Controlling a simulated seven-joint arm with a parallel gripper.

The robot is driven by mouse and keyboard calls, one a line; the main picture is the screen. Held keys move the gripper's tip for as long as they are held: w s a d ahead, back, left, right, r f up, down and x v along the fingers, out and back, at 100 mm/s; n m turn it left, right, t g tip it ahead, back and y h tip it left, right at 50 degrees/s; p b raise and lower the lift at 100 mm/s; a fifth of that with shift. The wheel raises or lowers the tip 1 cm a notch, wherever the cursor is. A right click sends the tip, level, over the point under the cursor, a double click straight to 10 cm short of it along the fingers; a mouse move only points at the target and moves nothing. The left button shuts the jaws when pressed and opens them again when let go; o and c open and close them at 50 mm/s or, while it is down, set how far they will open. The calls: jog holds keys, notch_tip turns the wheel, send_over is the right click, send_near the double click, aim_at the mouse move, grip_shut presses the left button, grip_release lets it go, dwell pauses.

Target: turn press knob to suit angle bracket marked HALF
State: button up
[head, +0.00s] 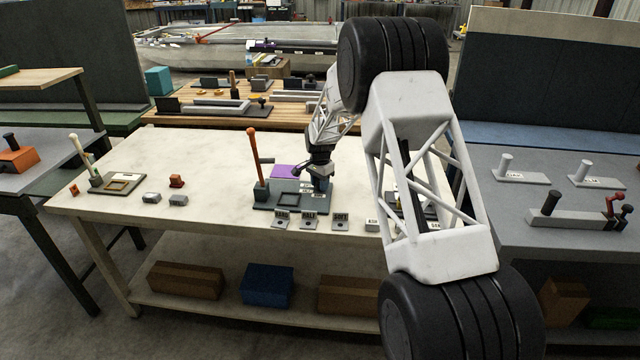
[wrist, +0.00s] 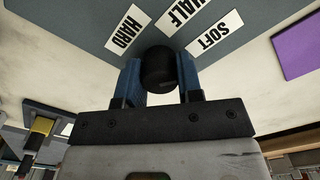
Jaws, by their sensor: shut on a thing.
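The press knob (wrist: 157,68) is a black round knob on the grey press plate. It sits between the two blue fingers of my gripper (wrist: 159,78), which is shut on it. Labels HARD (wrist: 127,31), HALF (wrist: 181,14) and SOFT (wrist: 214,36) fan out around the knob. In the head view my gripper (head: 321,187) is down at the right end of the press base (head: 275,200), and hides the knob there. Angle brackets with small white tags stand in front of the press; the middle one (head: 309,223) appears to read HALF. The knob's pointer direction cannot be made out.
The press has an upright orange-topped lever (head: 252,158) left of my gripper. A purple sheet (head: 285,171) lies behind it. Another press (head: 118,184) and small blocks (head: 152,198) stand further left. My arm covers the table's right part.

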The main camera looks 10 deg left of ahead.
jog(key=n, duration=1.1)
dwell(0.3)
jog(key=shift+n, duration=0.3)
jog(key=o, duration=0.9)
